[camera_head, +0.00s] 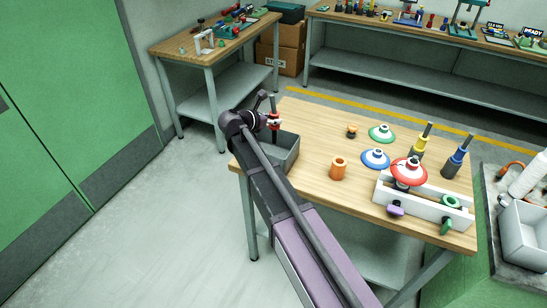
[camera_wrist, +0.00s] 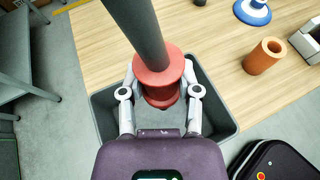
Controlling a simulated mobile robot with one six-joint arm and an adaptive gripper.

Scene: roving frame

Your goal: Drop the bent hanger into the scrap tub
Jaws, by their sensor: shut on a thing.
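My gripper (camera_head: 273,122) is shut on the bent hanger, a dark grey rod with a red collar (camera_wrist: 158,82). The rod (camera_head: 273,103) points up from the jaws, and it leans in the wrist view. The fingers grip the red collar from both sides. A dark grey open tub (camera_head: 291,158), which I take as the scrap tub, stands at the table's left end. The gripper and hanger are over the tub, whose rim (camera_wrist: 225,110) shows around them in the wrist view. The hanger's lower end is partly hidden, so its depth against the rim is unclear.
On the wooden table (camera_head: 312,140) are an orange cylinder (camera_head: 338,169), green (camera_head: 382,133), blue (camera_head: 375,158) and red (camera_head: 409,171) discs, a white frame (camera_head: 425,207), and yellow (camera_head: 422,143) and blue (camera_head: 456,160) hangers. A light grey tub (camera_head: 525,235) sits on the right bench.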

